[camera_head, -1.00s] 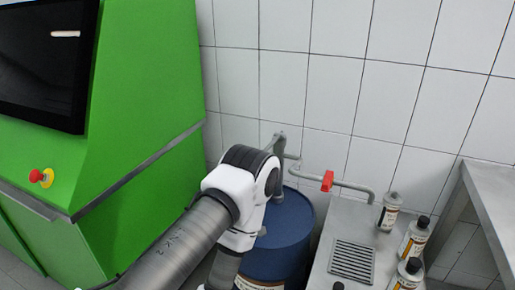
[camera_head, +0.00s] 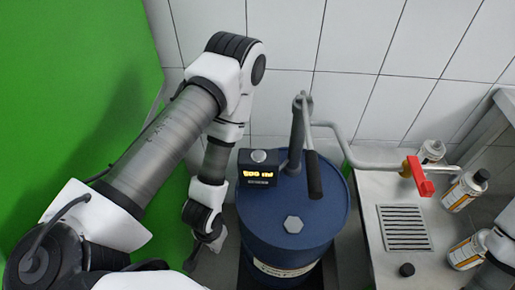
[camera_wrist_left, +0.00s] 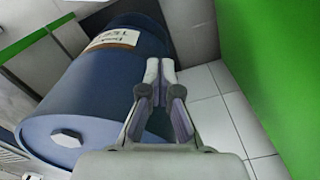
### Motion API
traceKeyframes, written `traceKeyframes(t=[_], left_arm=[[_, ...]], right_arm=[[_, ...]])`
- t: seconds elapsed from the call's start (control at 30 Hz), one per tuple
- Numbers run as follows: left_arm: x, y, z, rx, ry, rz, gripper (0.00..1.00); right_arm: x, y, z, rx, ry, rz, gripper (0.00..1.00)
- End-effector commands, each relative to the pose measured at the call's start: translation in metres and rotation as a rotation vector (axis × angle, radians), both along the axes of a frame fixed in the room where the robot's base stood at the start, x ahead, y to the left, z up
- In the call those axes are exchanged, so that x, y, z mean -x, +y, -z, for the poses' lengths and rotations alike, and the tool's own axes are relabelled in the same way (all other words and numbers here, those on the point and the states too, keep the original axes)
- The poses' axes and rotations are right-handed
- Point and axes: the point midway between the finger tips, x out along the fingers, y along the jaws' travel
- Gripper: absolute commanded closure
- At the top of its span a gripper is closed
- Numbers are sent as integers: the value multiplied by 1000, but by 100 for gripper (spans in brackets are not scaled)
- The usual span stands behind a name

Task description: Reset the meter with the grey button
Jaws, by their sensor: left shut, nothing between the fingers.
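The meter (camera_head: 258,174) is a small black box with a lit yellow readout, on top of the blue drum (camera_head: 290,215) beside the pump. The round grey button (camera_head: 258,156) sits on its upper face. My left gripper (camera_head: 192,262) hangs low to the left of the drum, below and apart from the meter. In the left wrist view its fingers (camera_wrist_left: 160,72) are shut and empty, in front of the drum's side; the meter is not seen there. My right gripper is out of view; part of my right arm shows at the right edge.
The pump's dark handle (camera_head: 314,175) stands right of the meter. A pipe with a red valve (camera_head: 418,176) runs over the steel bench (camera_head: 370,215). Several bottles (camera_head: 464,190) stand at the right. A green cabinet (camera_head: 75,90) is at the left.

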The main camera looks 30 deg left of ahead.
Motion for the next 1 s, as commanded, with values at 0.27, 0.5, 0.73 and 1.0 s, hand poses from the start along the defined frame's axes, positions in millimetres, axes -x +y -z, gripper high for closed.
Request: traceKeyframes(t=[0.27,0.5,0.73,1.0], left_arm=[[-68,-6,-68,137,-155,-454,100],[-172,-8,-182,520,-260,-1194,100],[-230,-5,-260,841,-184,-1625,100],[-239,-4,-269,904,-149,-1705,100]], right_arm=[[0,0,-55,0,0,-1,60],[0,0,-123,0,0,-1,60],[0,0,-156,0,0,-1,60],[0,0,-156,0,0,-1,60]])
